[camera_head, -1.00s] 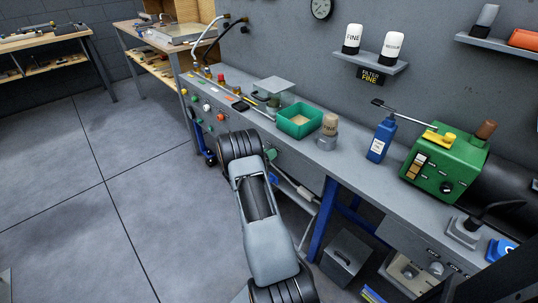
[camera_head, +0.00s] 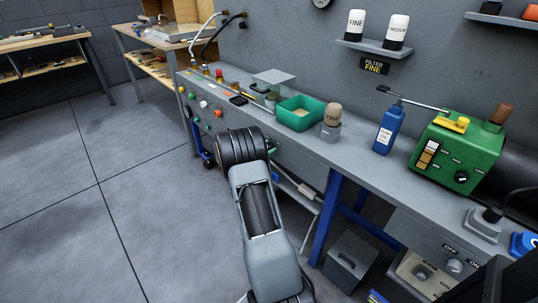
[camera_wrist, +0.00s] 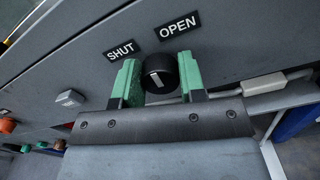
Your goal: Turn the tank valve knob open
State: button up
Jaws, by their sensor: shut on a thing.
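The tank valve knob is a round black knob (camera_wrist: 160,73) with a pale pointer line, seen in the wrist view. It sits on a grey front panel, below a SHUT label (camera_wrist: 120,51) on the left and an OPEN label (camera_wrist: 179,26) on the right. The pointer line stands close to upright in the picture. My gripper (camera_wrist: 160,82) has its green fingers on both sides of the knob and is shut on it. In the head view my arm hides the knob and the fingertips.
The long grey bench (camera_head: 352,174) carries a green tray (camera_head: 301,113), a blue bottle (camera_head: 389,131) and a green machine (camera_head: 455,152). A grey knob (camera_wrist: 70,98) and an orange button (camera_wrist: 9,126) lie left of the black knob. Blue bench legs (camera_head: 327,218) stand right of my arm.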

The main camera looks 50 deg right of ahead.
jog(key=m+b, duration=0.4)
jog(key=b, duration=0.1)
jog(key=shift+a+f, duration=0.1)
jog(key=shift+f, duration=0.3)
jog(key=m+b, duration=0.4)
jog(key=shift+r, duration=0.15)
jog(key=shift+b, duration=0.3)
jog(key=o, duration=0.7)
jog(key=shift+r, duration=0.1)
jog(key=shift+o, duration=1.1)
jog(key=shift+s+r, duration=0.1)
jog(key=w+a+p, duration=0.1)
jog(key=a+p, duration=0.2)
jog(key=a, duration=1)
jog(key=shift+a+p, duration=0.35)
